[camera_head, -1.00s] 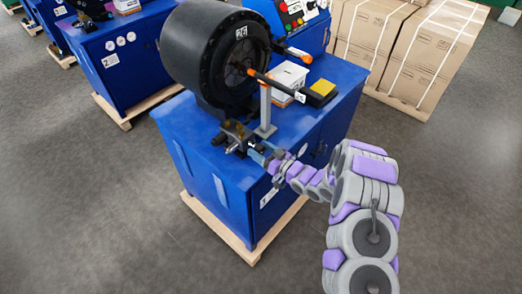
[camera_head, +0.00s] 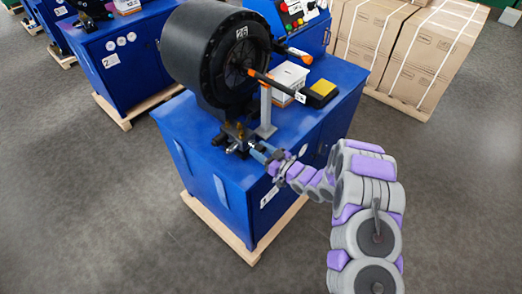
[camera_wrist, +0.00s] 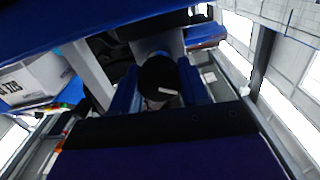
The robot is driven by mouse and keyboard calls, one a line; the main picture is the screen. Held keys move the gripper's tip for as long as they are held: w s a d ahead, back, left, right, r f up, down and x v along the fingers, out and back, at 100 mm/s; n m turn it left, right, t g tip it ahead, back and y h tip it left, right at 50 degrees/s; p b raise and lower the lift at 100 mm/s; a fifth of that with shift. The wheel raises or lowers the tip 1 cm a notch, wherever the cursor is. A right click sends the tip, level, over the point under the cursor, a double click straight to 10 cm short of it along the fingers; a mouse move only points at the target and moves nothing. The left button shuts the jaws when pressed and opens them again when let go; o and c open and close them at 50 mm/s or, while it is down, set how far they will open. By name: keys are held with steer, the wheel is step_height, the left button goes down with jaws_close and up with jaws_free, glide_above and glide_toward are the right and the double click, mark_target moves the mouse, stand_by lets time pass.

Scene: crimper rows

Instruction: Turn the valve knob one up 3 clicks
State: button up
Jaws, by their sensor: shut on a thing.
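The valve knob (camera_wrist: 158,74) is a dark round knob with a short white mark, seen end-on in the wrist view. The mark lies nearly level, right of the knob's lower middle. My gripper (camera_wrist: 160,88) has a blue finger on each side of the knob and is shut on it. In the head view, my gripper (camera_head: 257,150) reaches the valve block (camera_head: 234,132) on the front edge of the blue crimper cabinet (camera_head: 205,165). The knob itself is mostly hidden there by the fingers.
The big black crimper head (camera_head: 205,50) stands above the valve. A grey post (camera_head: 265,110) with a black and orange rod rises just beside my gripper. A white box (camera_head: 290,77) and a yellow-topped pedal (camera_head: 322,90) sit behind. Floor in front is clear.

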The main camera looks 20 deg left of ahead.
steer(key=shift+n, duration=1.4)
steer(key=o, duration=1.1)
steer(key=shift+c, duration=0.2)
steer(key=shift+d, duration=0.1)
steer(key=p+v, duration=0.1)
steer(key=v, duration=1.6)
steer(key=shift+s+f, duration=0.1)
steer(key=shift+d, duration=0.1)
